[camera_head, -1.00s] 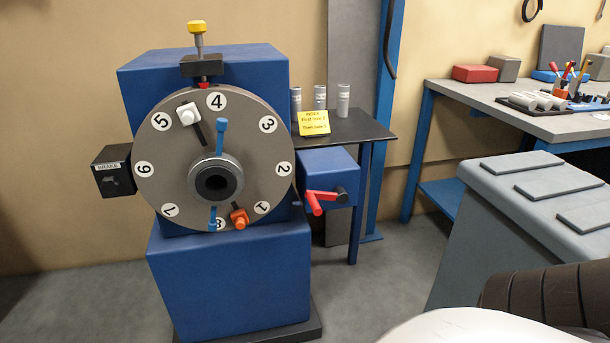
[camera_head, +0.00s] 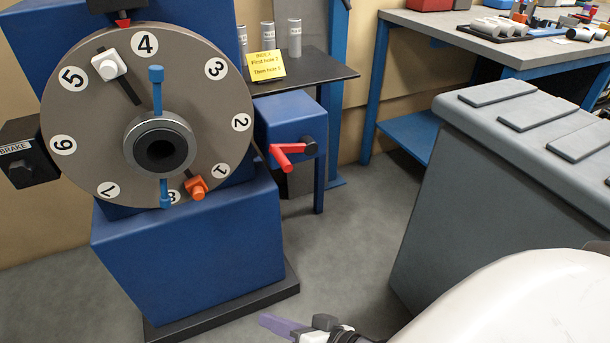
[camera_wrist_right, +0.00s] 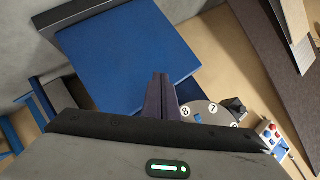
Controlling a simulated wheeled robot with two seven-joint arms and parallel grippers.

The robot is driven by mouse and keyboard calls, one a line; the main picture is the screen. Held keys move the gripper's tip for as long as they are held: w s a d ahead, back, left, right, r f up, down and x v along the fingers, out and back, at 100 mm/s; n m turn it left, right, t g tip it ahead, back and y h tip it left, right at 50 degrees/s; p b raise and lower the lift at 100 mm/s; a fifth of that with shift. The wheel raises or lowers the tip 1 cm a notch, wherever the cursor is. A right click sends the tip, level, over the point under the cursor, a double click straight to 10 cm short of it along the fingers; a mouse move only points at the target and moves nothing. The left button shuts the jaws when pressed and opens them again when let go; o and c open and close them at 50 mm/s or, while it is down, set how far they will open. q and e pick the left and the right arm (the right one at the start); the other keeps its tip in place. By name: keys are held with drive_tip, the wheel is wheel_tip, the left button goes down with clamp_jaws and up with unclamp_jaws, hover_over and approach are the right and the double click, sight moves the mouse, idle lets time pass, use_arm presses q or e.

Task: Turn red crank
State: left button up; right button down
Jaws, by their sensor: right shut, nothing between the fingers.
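The red crank (camera_head: 282,157) sticks out from the front of a small blue box (camera_head: 283,112) on the right side of the dial machine, in the head view. Its arm runs left from a dark hub, and its handle points down toward me. My right gripper (camera_head: 268,321) is low at the bottom edge of the head view, over the floor, below the crank and well apart from it. Its purple fingers are shut and empty; they also show in the right wrist view (camera_wrist_right: 160,95). I cannot make out the crank in the wrist view. My left gripper is not in view.
The numbered grey dial (camera_head: 90,140) stands on a blue base (camera_head: 190,245) with a dark plinth. A brake box (camera_head: 25,155) is at left. A yellow note (camera_head: 266,66) and grey cylinders are on a dark shelf. A grey cabinet (camera_head: 480,190) stands at right. Floor between is clear.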

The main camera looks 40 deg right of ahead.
drive_tip(key=w+d+r+m+t+h+b, duration=0.45)
drive_tip(key=d+m, duration=0.45)
drive_tip(key=m, duration=0.6)
drive_tip(key=w+d+r+m+t+h+b, duration=0.3)
drive_tip(key=w+d+r+m+t+b, duration=0.15)
drive_tip(key=d+m, duration=0.75)
use_arm(q)
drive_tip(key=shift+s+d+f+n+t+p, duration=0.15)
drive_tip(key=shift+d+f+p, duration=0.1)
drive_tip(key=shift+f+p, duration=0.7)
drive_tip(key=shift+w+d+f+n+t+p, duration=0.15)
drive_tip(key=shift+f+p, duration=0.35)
drive_tip(key=shift+p, duration=0.85)
use_arm(e)
drive_tip(key=w+a+r+m, duration=0.1)
drive_tip(key=w+r+m, duration=0.1)
drive_tip(key=w+r, duration=0.4)
drive_tip(key=shift+w+a+r+m+g, duration=0.3)
drive_tip(key=shift+w+g, duration=0.1)
drive_tip(key=shift+w, duration=1.55)
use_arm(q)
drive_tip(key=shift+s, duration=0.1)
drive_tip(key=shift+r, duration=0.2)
use_arm(e)
drive_tip(key=shift+r+m+h, duration=0.25)
drive_tip(key=shift+m+h, duration=0.1)
drive_tip(key=shift+m, duration=0.05)
